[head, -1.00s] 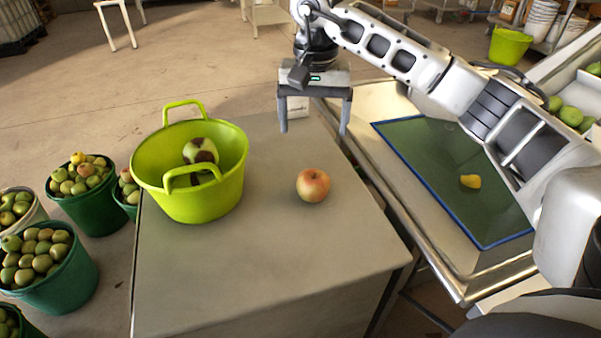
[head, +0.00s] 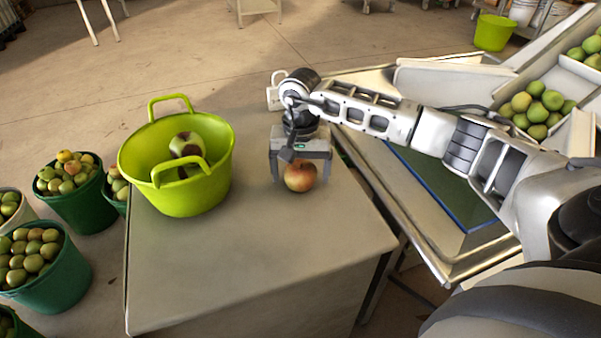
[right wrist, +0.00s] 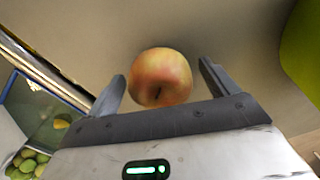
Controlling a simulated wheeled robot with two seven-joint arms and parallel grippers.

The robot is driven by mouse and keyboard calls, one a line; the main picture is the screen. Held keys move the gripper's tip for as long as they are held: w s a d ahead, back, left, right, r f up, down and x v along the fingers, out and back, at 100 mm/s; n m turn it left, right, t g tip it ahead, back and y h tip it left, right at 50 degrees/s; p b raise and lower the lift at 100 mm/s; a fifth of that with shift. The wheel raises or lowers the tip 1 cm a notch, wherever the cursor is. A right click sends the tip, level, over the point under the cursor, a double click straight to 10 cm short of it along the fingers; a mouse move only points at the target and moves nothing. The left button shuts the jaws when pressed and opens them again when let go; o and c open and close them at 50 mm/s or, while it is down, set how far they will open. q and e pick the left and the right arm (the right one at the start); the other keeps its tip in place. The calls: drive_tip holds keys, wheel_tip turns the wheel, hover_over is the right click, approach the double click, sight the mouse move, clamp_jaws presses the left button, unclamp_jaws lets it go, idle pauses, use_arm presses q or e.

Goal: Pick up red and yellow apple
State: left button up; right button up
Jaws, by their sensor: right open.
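The red and yellow apple (head: 300,177) sits on the grey table top in the head view. It also shows in the right wrist view (right wrist: 160,77), between the two fingers and slightly beyond the palm. My right gripper (head: 301,180) is open, with its fingers pointing down on either side of the apple. In the right wrist view my right gripper (right wrist: 163,80) has a gap between each finger and the apple. My left gripper is in no view.
A lime green basket (head: 205,180) with a dark-patched apple (head: 187,146) inside stands left on the grey table (head: 250,260). Right of the table is a metal-edged trough with a green mat (head: 440,185). Green buckets of apples (head: 45,285) stand on the floor at left.

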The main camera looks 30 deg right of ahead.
drive_tip(key=shift+f, duration=0.3)
drive_tip(key=c, duration=1.1)
drive_tip(key=shift+c, duration=0.3)
drive_tip(key=shift+r, duration=0.2)
drive_tip(key=shift+r, duration=0.25)
wheel_tip(320, 180, up, 2)
drive_tip(key=shift+w+r, duration=0.1)
drive_tip(key=shift+r, duration=0.05)
drive_tip(key=s+a+r, duration=0.3)
drive_tip(key=s+r, duration=0.2)
drive_tip(key=s, duration=0.1)
drive_tip(key=s+a+r+b, duration=0.1)
drive_tip(key=s+a+r, duration=0.2)
drive_tip(key=s+r, duration=0.2)
drive_tip(key=shift+s+a, duration=0.25)
drive_tip(key=shift+s, duration=0.55)
drive_tip(key=shift+f, duration=0.1)
